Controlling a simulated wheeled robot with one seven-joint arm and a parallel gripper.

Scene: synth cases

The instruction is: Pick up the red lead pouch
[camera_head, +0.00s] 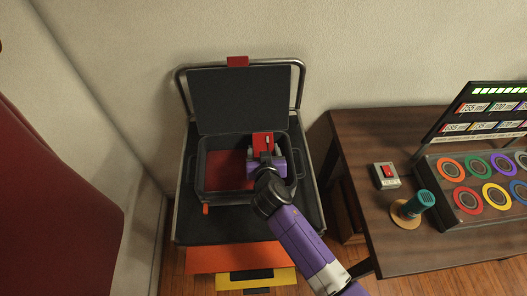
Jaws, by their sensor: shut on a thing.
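My gripper (265,157) reaches into an open dark case (199,180) on a cart. A red pouch (263,139) shows right at the fingers, at the case's right back part, and my gripper is shut on it. Part of the pouch is hidden behind the fingers and wrist. I cannot tell whether the pouch is clear of the case floor. A flat red area (225,172) covers the left part of the case's inside. The case lid (238,100) stands open against the back.
The dark cart (190,225) has a metal rail behind the lid. To the right, a wooden table (352,135) bears a red-switch box (385,176), a teal-handled tool (418,203) and a panel with coloured rings (445,195). A dark red surface (50,200) stands at the left.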

